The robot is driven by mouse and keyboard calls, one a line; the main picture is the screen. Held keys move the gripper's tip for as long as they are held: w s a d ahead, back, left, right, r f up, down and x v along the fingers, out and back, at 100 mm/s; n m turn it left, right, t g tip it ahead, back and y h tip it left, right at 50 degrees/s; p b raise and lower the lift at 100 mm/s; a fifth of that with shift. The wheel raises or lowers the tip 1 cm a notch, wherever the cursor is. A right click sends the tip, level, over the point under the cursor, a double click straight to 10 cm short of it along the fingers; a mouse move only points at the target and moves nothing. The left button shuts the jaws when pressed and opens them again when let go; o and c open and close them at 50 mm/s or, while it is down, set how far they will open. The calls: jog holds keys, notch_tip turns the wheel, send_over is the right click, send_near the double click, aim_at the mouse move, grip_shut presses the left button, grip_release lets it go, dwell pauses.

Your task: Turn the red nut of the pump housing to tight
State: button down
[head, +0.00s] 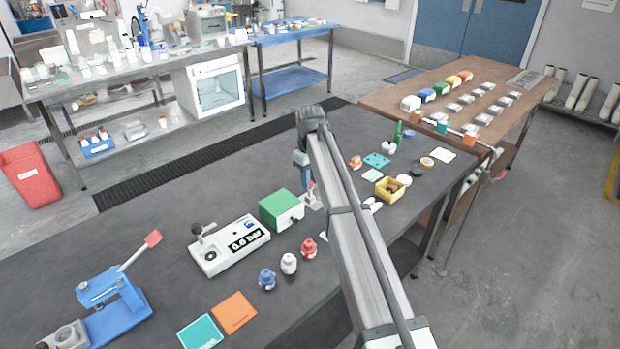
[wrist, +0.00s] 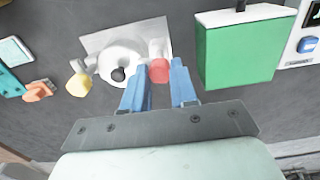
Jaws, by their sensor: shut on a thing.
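The white pump housing (wrist: 122,62) lies on a pale plate in the wrist view, with a round body and a dark centre. The red nut (wrist: 158,71) is on its right side and a yellow nut (wrist: 79,85) on its left. My gripper (wrist: 160,80) has its two blue fingers on either side of the red nut and is shut on it. In the head view my gripper (head: 304,168) points down at the housing (head: 312,200), which my arm partly hides. How tight the nut is cannot be told.
A green box (wrist: 242,50) stands close to the right of the fingers in the wrist view. Beside it is a panel with a display (head: 230,245). A blue lever press (head: 110,300) and red, white and blue knobbed pieces (head: 288,263) stand nearer. An orange part (wrist: 38,92) lies left of the housing.

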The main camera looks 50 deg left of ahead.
jog(key=shift+n, duration=1.2)
jog(key=c, duration=0.9)
grip_release()
notch_tip(320, 180, up, 14)
jog(key=shift+f, duration=0.1)
